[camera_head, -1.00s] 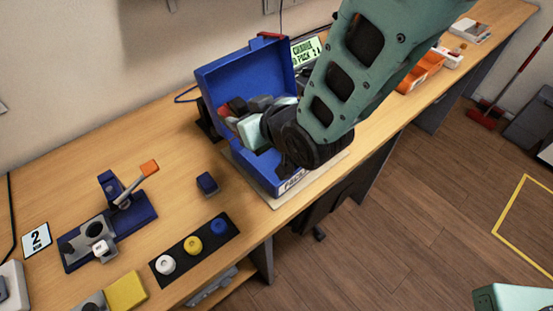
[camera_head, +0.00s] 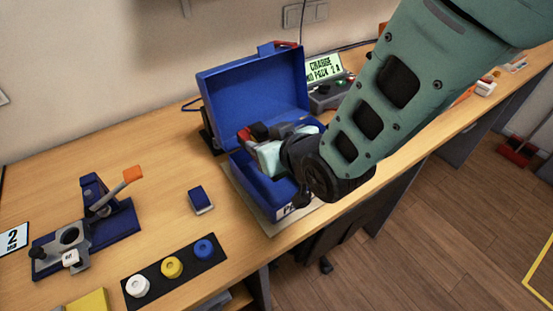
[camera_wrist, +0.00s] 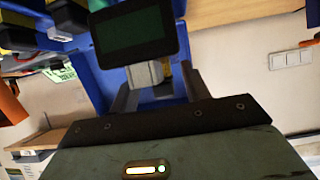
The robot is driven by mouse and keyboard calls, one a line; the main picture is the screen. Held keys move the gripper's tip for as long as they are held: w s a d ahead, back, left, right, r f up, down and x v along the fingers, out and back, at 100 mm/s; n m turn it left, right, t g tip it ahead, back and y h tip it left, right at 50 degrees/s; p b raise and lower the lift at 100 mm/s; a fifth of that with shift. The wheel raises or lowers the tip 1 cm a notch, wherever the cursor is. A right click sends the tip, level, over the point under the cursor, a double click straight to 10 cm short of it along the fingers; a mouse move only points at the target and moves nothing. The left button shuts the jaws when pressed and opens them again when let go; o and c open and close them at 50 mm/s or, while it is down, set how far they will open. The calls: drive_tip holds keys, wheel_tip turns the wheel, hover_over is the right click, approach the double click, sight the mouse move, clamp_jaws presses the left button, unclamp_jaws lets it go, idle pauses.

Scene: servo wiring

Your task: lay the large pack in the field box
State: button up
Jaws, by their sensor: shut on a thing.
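The blue field box (camera_head: 238,172) stands on the bench with its lid (camera_head: 250,95) up; its front label is partly hidden by my arm. My gripper (camera_head: 264,146) is over the box, shut on what looks like the large pack. In the wrist view, a dark block with a dark green face (camera_wrist: 135,34), seemingly the pack, is in front of the fingers, with a grey part (camera_wrist: 145,75) between them. In the head view, black, red and grey parts (camera_head: 258,130) show at the fingertips; I cannot tell which belong to the pack. My wrist hides much of the box inside.
A charger (camera_head: 328,95) with a lit green display (camera_head: 323,68) stands right of the box. A small blue block (camera_head: 201,200), a blue fixture with an orange-ended lever (camera_head: 95,215) and a strip of three round buttons (camera_head: 172,268) are to the left.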

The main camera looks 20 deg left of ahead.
drive_tip(key=shift+f+p, duration=1.1)
drive_tip(key=shift+f, duration=3.6)
drive_tip(key=shift+f, duration=0.2)
drive_tip(key=o, duration=1.5)
drive_tip(key=shift+s, duration=0.15)
drive_tip(key=p+v, duration=0.7)
drive_tip(key=v, duration=1)
drive_tip(key=shift+s, duration=0.2)
